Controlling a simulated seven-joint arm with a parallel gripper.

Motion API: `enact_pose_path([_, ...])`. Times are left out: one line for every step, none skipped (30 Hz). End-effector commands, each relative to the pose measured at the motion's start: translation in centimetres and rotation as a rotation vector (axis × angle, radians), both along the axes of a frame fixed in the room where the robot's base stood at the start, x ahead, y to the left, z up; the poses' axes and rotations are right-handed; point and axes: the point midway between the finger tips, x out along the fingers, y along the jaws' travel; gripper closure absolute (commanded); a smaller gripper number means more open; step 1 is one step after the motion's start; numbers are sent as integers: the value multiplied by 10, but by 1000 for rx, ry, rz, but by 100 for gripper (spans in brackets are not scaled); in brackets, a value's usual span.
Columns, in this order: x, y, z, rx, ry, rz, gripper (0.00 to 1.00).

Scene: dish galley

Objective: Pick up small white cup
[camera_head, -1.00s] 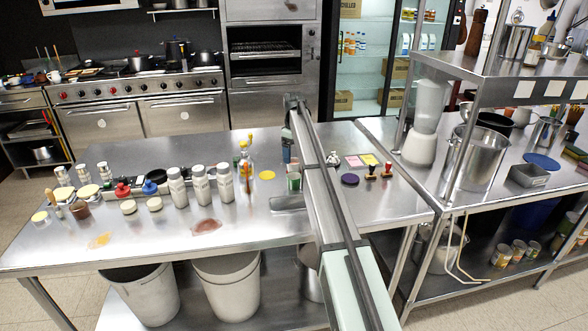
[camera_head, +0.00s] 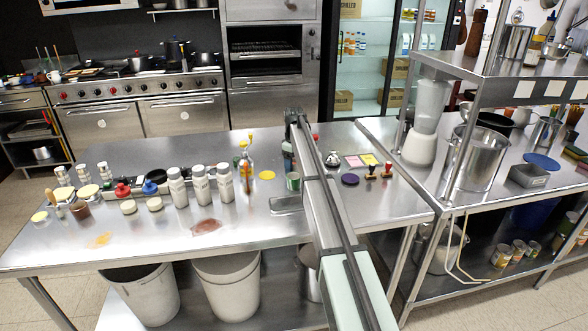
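A small white cup (camera_head: 54,76) stands on the counter at the far left, beside the stove. It is small and distant, so its details are hard to make out. My arm reaches from the bottom of the view over the steel table, far to the right of that cup. My gripper (camera_head: 288,157) is around the far end of the arm, above the table near a green can (camera_head: 293,181). Its fingers are too small and too covered by the arm to tell whether they are open or shut.
The steel table (camera_head: 270,232) holds several white shaker bottles (camera_head: 201,187), small jars (camera_head: 128,207), a yellow-topped bottle (camera_head: 246,165) and stamps (camera_head: 371,171). A rack with a large pot (camera_head: 480,158) stands at right.

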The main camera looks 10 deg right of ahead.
Motion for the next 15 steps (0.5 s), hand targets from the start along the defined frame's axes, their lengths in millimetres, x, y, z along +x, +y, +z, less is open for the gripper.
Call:
enact_pose_path([0,0,0,0,0,0,36])
enact_pose_path([0,0,0,0,0,0,38])
enact_pose_path([0,0,0,0,0,0,42])
enact_pose_path([0,0,0,0,0,0,45])
enact_pose_path([0,0,0,0,0,0,48])
enact_pose_path([0,0,0,0,0,0,52])
enact_pose_path([0,0,0,0,0,0,55])
enact_pose_path([0,0,0,0,0,0,57])
enact_pose_path([0,0,0,0,0,0,61])
enact_pose_path([0,0,0,0,0,0,64])
enact_pose_path([0,0,0,0,0,0,67])
enact_pose_path([0,0,0,0,0,0,71])
enact_pose_path([0,0,0,0,0,0,74])
enact_pose_path([0,0,0,0,0,0,77])
enact_pose_path([0,0,0,0,0,0,79])
